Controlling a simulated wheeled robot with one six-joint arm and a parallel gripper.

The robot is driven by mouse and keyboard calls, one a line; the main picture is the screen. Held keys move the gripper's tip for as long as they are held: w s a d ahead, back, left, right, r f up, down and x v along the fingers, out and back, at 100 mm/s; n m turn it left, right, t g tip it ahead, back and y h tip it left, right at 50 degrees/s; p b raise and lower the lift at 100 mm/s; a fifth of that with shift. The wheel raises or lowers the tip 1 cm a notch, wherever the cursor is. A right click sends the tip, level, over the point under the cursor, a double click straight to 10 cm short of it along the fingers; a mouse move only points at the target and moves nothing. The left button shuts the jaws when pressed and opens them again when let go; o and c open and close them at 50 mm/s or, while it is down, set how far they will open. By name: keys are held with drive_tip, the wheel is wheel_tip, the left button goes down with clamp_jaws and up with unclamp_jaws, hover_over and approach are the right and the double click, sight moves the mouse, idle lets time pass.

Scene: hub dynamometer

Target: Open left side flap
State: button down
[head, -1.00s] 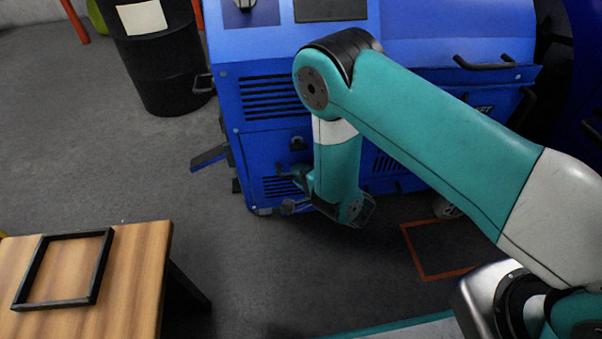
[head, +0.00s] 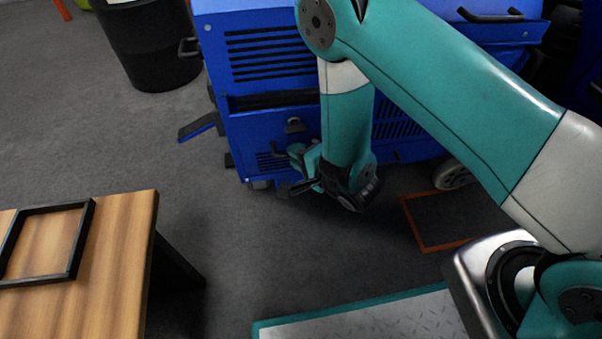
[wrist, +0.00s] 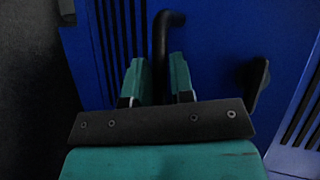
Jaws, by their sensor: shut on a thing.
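The left side flap (head: 250,135) is the lower blue panel on the machine's side, with a vent grille low on it. A dark gap (head: 270,100) shows along its top edge, so it stands slightly open. A black latch (head: 294,126) sits near its top; a similar black part (wrist: 258,84) shows right in the wrist view. My gripper (head: 290,152) is at the flap's lower front. In the wrist view, its teal fingers (wrist: 158,76) are shut around a bent black handle (wrist: 161,40). My wrist hides part of the flap.
A wooden table (head: 120,240) with a black frame (head: 75,245) stands at the lower left. A black drum (head: 155,45) stands at the upper left. A blue pedal-like plate (head: 202,126) juts out left of the machine. Grey floor (head: 220,220) is clear in front.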

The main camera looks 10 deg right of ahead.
drive_tip(key=shift+s+b, duration=0.85)
drive_tip(key=shift+s, duration=1.2)
drive_tip(key=c, duration=0.7)
unclamp_jaws()
drive_tip(key=shift+f, duration=0.1)
